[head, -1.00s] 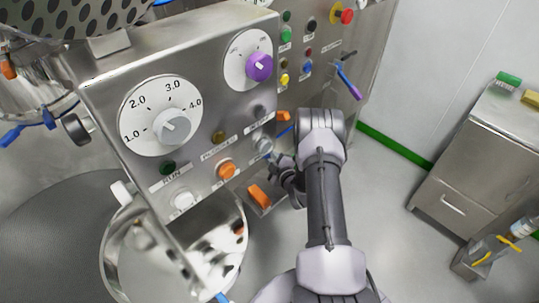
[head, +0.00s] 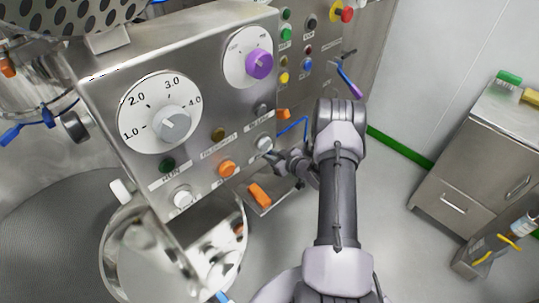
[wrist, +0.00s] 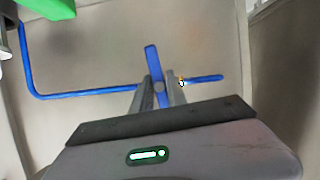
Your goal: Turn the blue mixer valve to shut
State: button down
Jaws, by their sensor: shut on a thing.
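The blue mixer valve's handle (wrist: 152,62) is a flat blue bar in the wrist view. It stands upright in that picture, roughly crosswise to the blue pipe (wrist: 85,93) that runs left and right of it. My gripper (wrist: 159,92) has its two grey fingers on either side of the handle's lower part and is shut on it. In the head view my gripper (head: 274,156) is small and dark beside the panel's lower right edge, and the handle cannot be made out there. A stretch of blue pipe (head: 296,128) shows just above it.
A steel control panel (head: 205,110) with dials, a purple knob (head: 260,63) and several buttons stands close left of my arm. An orange handle (head: 259,195) is just below my gripper. A steel cabinet (head: 480,160) stands at the right. The floor between is clear.

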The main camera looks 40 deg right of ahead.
jog(key=shift+m, duration=0.5)
jog(key=c, duration=1.3)
grip_release()
jog(key=p+v, duration=0.2)
jog(key=v, duration=0.3)
jog(key=p+v, duration=0.2)
jog(key=v, duration=0.4)
jog(key=p+v, duration=0.2)
jog(key=v, duration=0.4)
jog(key=shift+s+d+r, duration=0.1)
jog(key=shift+d+r, duration=0.05)
jog(key=shift+d, duration=0.2)
